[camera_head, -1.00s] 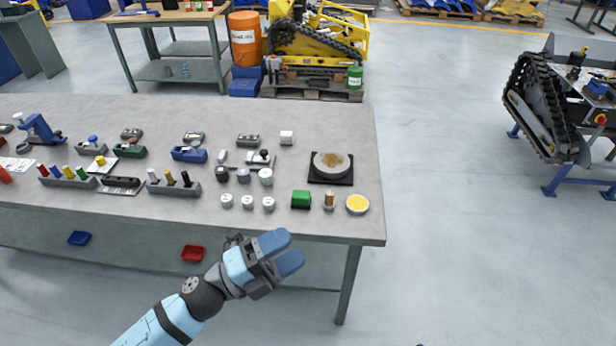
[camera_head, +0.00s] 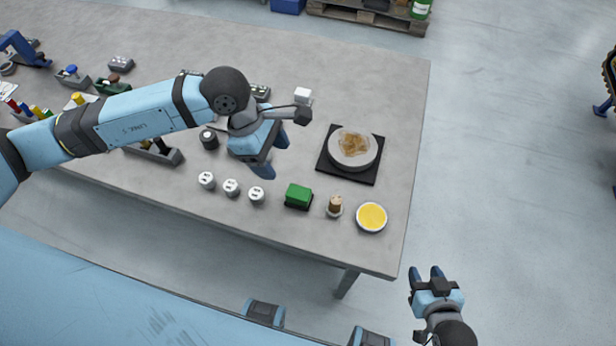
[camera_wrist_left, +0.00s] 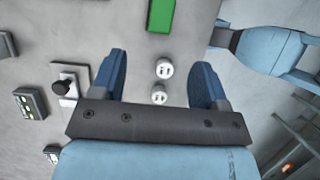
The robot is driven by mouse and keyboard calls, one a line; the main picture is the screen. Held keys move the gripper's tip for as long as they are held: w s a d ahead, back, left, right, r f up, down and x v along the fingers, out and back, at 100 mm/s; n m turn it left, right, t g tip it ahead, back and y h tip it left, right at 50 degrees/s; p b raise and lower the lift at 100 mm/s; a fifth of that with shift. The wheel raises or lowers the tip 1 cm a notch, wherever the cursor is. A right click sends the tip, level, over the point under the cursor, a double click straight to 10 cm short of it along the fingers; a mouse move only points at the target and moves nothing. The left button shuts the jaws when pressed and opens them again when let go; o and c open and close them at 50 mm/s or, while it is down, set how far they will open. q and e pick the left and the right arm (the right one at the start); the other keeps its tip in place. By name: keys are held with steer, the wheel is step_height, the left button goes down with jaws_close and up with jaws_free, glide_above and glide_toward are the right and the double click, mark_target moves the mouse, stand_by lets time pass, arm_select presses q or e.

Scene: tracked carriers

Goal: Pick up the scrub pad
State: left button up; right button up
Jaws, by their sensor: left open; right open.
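The scrub pad looks to be the green block (camera_head: 298,194), lying on a small black base near the table's front edge. It also shows, cut off at the top, in the left wrist view (camera_wrist_left: 160,14). My left gripper (camera_head: 273,158) is open and empty above the table, to the left of the pad and behind it. In the left wrist view the pad lies beyond the open fingers (camera_wrist_left: 159,68), with two white round pieces (camera_wrist_left: 164,69) showing between them. My right gripper (camera_head: 427,274) is open and empty, off the table's front right corner.
A brush-like piece (camera_head: 335,206) and a yellow-filled round dish (camera_head: 371,217) stand right of the pad. A round plate on a black square (camera_head: 326,166) lies behind it. White round pieces (camera_head: 231,187) stand left of it. The table's right edge is clear.

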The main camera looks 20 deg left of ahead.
mark_target(298, 192)
arm_select(q)
steer(key=x, duration=0.4)
steer(key=p+x, duration=0.1)
steer(key=x, duration=0.2)
steer(key=shift+s+d+f, duration=0.15)
steer(key=shift+s+f, duration=0.1)
steer(key=shift+f, duration=0.15)
steer(key=shift+d+f, duration=0.2)
steer(key=shift+f, duration=0.25)
steer(key=p+x, duration=0.1)
steer(key=x, duration=0.2)
steer(key=shift+d+f, duration=0.1)
steer(key=shift+f, duration=0.2)
steer(key=shift+w+d+f+p, duration=0.1)
steer(key=shift+d+f+p, duration=0.15)
steer(key=shift+f, duration=0.2)
steer(key=shift+a, duration=0.1)
arm_select(e)
steer(key=shift+s+r, duration=0.2)
steer(key=shift+r, duration=0.45)
steer(key=shift+s+r, duration=0.2)
steer(key=shift+r, duration=0.4)
arm_select(q)
steer(key=shift+c, duration=0.2)
steer(key=c, duration=0.8)
arm_select(e)
steer(key=shift+f, duration=0.15)
